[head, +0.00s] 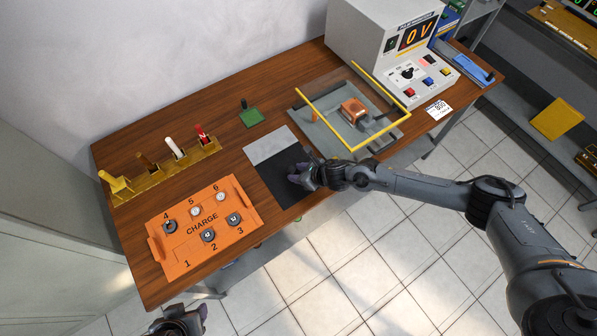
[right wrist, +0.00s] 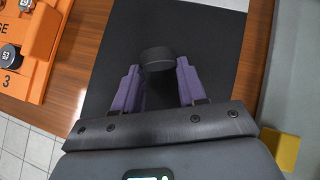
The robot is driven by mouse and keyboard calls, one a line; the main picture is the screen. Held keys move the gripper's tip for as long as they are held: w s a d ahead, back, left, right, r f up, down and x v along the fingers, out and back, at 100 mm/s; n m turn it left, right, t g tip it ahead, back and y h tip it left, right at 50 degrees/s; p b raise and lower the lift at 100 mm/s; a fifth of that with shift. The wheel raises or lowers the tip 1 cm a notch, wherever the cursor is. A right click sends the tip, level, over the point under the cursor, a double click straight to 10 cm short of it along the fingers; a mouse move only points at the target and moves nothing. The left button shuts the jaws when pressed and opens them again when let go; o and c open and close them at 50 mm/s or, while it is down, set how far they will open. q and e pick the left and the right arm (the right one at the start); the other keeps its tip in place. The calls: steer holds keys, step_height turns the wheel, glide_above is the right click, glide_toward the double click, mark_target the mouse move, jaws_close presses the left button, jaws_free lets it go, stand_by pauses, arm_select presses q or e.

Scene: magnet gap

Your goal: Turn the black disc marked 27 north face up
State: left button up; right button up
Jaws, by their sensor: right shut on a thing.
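My right gripper (head: 298,179) is over the black mat (head: 270,184) on the bench. In the right wrist view its purple fingers (right wrist: 160,88) stand on either side of a black disc (right wrist: 158,56), held between their tips. The mat (right wrist: 215,60) fills the background there. No number or pole mark is readable on this disc, so I cannot tell which face is up. My left gripper (head: 182,322) is at the bottom edge of the head view, in front of the bench; its jaws are too cut off to judge.
The orange CHARGE tray (head: 180,248) lies left of the mat, with several discs in numbered spots. Behind are a rack (head: 165,168) of upright tools and a green block (head: 251,117). A yellow-framed fixture (head: 330,125) and the 0 V supply (head: 375,45) stand to the right.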

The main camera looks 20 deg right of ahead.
steer(key=shift+f, duration=0.2)
stand_by(0.3)
steer(key=o, duration=1.1)
steer(key=c, duration=0.6)
steer(key=shift+o, duration=0.2)
steer(key=shift+r+p, duration=1.5)
steer(key=shift+r, duration=0.8)
